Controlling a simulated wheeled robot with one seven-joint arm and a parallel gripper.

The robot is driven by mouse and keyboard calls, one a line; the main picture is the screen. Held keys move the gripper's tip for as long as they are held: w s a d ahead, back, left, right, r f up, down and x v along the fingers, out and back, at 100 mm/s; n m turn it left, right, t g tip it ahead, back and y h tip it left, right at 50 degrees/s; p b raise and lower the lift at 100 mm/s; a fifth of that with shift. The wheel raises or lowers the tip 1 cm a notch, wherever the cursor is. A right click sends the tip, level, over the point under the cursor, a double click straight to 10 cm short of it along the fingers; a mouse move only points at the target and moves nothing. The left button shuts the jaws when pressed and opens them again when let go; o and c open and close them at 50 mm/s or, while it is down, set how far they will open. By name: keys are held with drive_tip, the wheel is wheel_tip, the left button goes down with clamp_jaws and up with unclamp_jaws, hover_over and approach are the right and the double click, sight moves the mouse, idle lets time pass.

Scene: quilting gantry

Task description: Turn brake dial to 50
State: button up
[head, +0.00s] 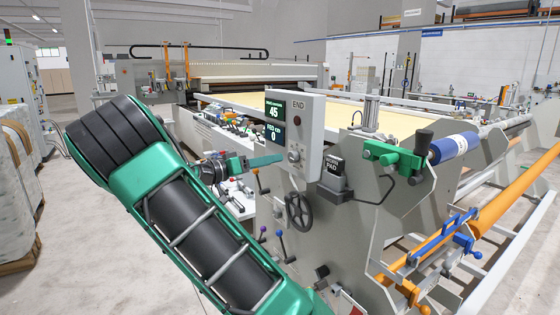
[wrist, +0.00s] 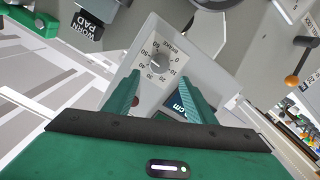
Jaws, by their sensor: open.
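The brake dial (head: 293,155) is a small round knob on the front of the grey control box (head: 311,120). In the wrist view the dial (wrist: 158,61) sits on a pale plate with a printed number scale; its pointer is too small to read surely. The box's dark display (head: 275,118) shows 45 above and 0 below. My gripper (wrist: 158,77) is open, its two green fingers pointing at the dial plate, one on either side of the dial's lower part in the picture. In the head view the gripper (head: 280,160) is just left of the dial; contact cannot be told.
A dark handwheel (head: 299,212) is below the box, and a black block labelled worn pad (head: 333,176) is to its right. A green clamp (head: 396,157) and blue roller (head: 455,147) are further right. Open floor (head: 85,225) lies at left.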

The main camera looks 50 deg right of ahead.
sight(290, 156)
drive_tip(key=x, duration=0.6)
drive_tip(key=shift+d, duration=0.35)
drive_tip(key=shift+c, duration=0.5)
drive_tip(key=c, duration=0.9)
